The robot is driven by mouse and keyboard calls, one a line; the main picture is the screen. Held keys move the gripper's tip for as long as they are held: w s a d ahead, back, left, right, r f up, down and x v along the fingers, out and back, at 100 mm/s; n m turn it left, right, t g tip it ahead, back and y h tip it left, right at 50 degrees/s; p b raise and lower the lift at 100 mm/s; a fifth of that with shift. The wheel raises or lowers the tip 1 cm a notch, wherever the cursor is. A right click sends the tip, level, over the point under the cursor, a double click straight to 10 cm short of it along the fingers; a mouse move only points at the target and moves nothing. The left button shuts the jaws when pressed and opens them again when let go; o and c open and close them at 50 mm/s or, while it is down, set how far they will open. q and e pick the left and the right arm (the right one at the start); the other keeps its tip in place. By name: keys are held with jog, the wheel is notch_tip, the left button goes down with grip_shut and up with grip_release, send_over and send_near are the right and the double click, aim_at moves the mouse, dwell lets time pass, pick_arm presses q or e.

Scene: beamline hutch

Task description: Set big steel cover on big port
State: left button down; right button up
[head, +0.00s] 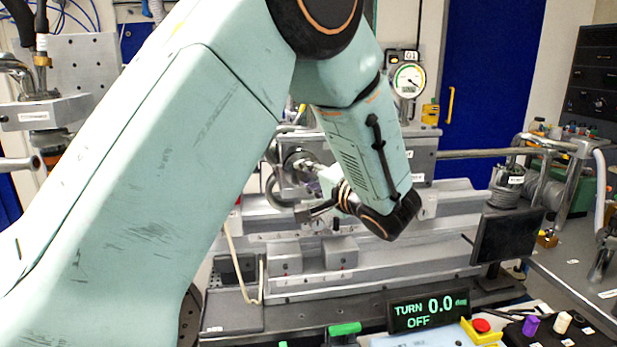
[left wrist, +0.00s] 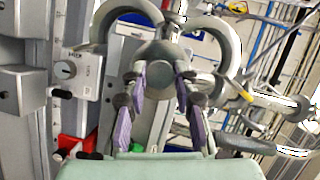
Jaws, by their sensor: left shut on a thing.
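My left arm crosses the head view from the left and bends down to the wrist. My left gripper (head: 312,170) points left there, at a round metal fitting on the bench apparatus, partly hidden by my own wrist. In the left wrist view its two purple-padded fingers (left wrist: 159,88) are closed around a round grey steel piece (left wrist: 159,78), which looks like the knob of the big steel cover. A curved grey metal ring or bracket (left wrist: 222,38) arches on both sides behind it. I cannot tell the big port apart from this metalwork, or whether the cover touches it. My right gripper is not in view.
A steel rail bench (head: 370,285) fills the middle. A dial gauge (head: 408,80) stands behind my forearm. A dark monitor (head: 507,235) is at the right. A display reading TURN 0.0 OFF (head: 428,311) and a red button (head: 481,326) are in front.

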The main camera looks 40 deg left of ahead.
pick_arm(q)
jog(key=shift+w+b, duration=0.1)
jog(key=shift+b, duration=0.35)
dwell(0.7)
dwell(0.5)
jog(key=c, duration=1)
grip_release()
jog(key=shift+o, duration=0.2)
